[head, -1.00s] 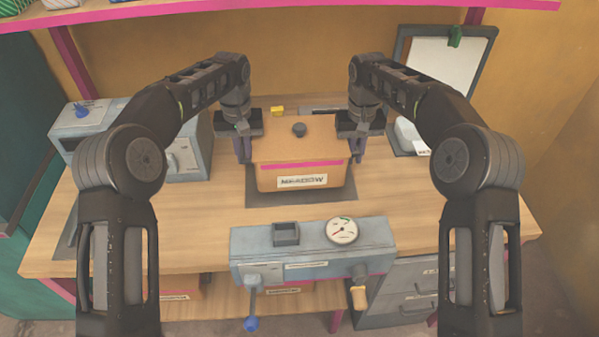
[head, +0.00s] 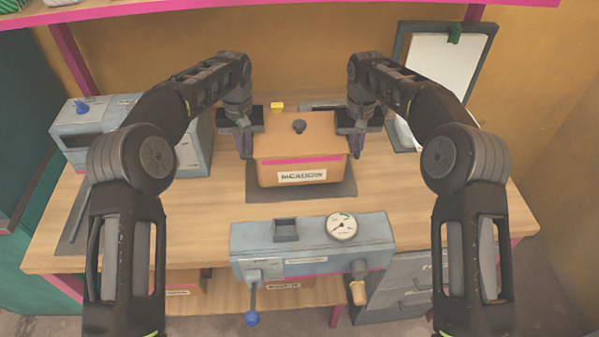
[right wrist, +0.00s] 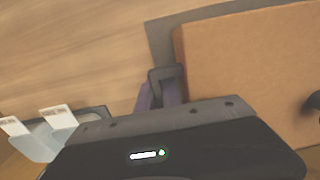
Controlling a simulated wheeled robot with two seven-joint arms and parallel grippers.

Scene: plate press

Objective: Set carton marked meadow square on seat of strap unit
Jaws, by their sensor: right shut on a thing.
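The carton marked meadow (head: 300,150) is orange-brown, with a pink stripe, a white MEADOW label and a dark knob on its lid. It is level, over a dark flat mat (head: 345,190) on the bench. I cannot tell if it touches the mat. My left gripper (head: 245,148) is at its left side and my right gripper (head: 356,148) at its right side, both closed on it. The right wrist view shows the carton (right wrist: 250,70) beside a dark finger loop (right wrist: 165,82). I cannot tell for certain which part is the strap unit's seat.
A blue-grey machine (head: 190,150) stands at the left. A blue-grey panel with a dial (head: 342,227) and a blue-knobbed lever (head: 251,318) runs along the front. A framed white board (head: 445,75) leans at the back right. Bare bench (head: 200,215) lies left of the mat.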

